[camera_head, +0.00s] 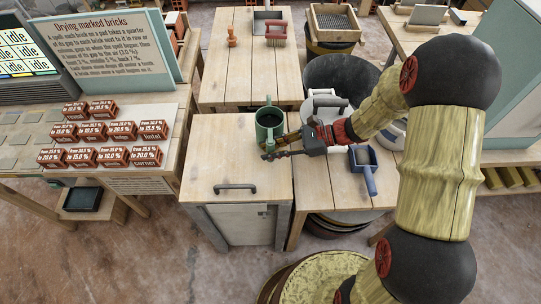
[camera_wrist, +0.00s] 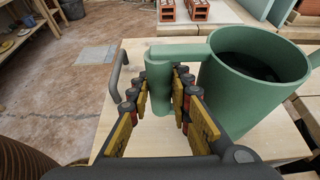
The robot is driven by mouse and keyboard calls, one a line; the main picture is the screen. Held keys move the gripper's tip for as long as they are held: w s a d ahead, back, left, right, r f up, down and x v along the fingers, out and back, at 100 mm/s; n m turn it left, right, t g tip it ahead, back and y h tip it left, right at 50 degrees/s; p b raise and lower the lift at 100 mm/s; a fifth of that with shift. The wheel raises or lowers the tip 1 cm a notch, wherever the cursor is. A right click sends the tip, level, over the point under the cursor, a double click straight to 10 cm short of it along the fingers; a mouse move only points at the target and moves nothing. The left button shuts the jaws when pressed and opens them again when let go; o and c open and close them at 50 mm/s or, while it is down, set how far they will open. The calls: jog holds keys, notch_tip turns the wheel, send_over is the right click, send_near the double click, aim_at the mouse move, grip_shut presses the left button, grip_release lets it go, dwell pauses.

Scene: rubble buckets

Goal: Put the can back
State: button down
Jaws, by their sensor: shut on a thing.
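The green can (camera_head: 269,128) is a mug-like vessel with a dark inside, upright at the right edge of the wooden cabinet top (camera_head: 225,155). In the wrist view the can (camera_wrist: 250,85) stands at the right, and its thick green handle (camera_wrist: 160,85) runs down between my fingers. My gripper (camera_wrist: 160,100) is shut on that handle. In the head view my gripper (camera_head: 280,147) reaches in from the right, just in front of the can. I cannot tell whether the can's base touches the wood.
A blue dustpan (camera_head: 364,170) lies on the bench to the right. Labelled bricks (camera_head: 105,131) stand on the left table beside a sign (camera_head: 103,47). A brush (camera_head: 276,33) lies on the back table, with a dark bucket (camera_head: 340,78) to its right. Most of the cabinet top is clear.

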jog(key=shift+f+b, duration=0.4)
jog(key=shift+f, duration=0.85)
jog(key=c, duration=1.6)
grip_release()
jog(key=shift+f, duration=0.1)
jog(key=shift+c, duration=0.2)
jog(key=shift+d+r, duration=0.15)
jog(key=shift+r, duration=0.05)
jog(key=p+v, duration=0.4)
jog(key=v, duration=0.8)
jog(key=s+d+r+n+t+h, duration=0.2)
jog(key=s+r+n+h, duration=0.4)
jog(key=s+r+n, duration=0.2)
jog(key=s+d+r+n+t+h, duration=0.2)
jog(key=s+r+n+h, duration=0.5)
jog(key=r, duration=0.5)
jog(key=s+n+t, duration=0.1)
jog(key=s+n, duration=0.1)
jog(key=n, duration=0.1)
jog(key=shift+s+d, duration=0.3)
jog(key=shift+s, duration=0.05)
